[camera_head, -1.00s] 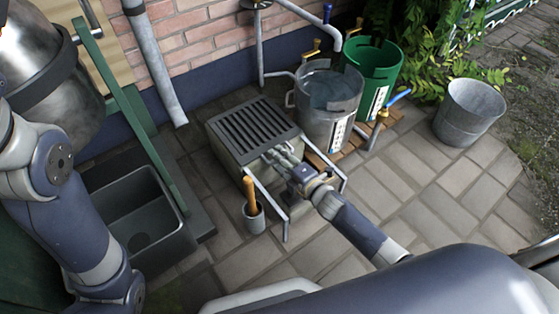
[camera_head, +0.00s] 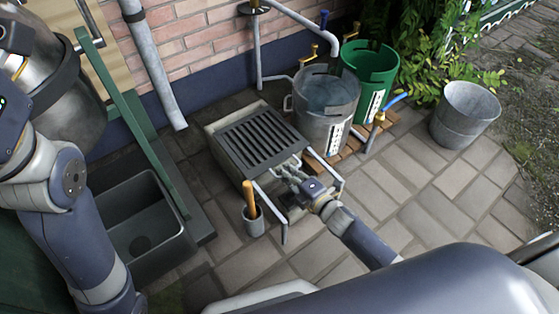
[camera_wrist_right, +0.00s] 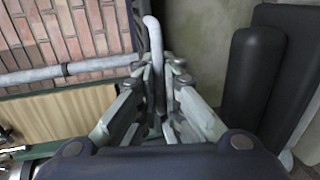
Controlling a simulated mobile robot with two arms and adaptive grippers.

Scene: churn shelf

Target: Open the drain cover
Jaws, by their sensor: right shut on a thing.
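The drain cover (camera_head: 262,140) is a dark slatted grate on top of a pale square box (camera_head: 212,128) in the middle of the head view. A pale strip of the box's top shows behind the grate. My right gripper (camera_head: 294,174) is at the grate's near edge. In the right wrist view the gripper (camera_wrist_right: 158,105) is shut on a pale bent handle (camera_wrist_right: 152,35), which stands between its fingers. The fingers hide where the handle joins the grate. My left arm shows at the left, but its gripper is out of view.
A metal water tub (camera_head: 327,100) and a green bucket (camera_head: 369,68) stand right of the box. A grey bucket (camera_head: 465,112) is farther right. A small cup (camera_head: 253,220) with an orange handle stands in front. A dark basin (camera_head: 150,215) is at the left. Paving at right is clear.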

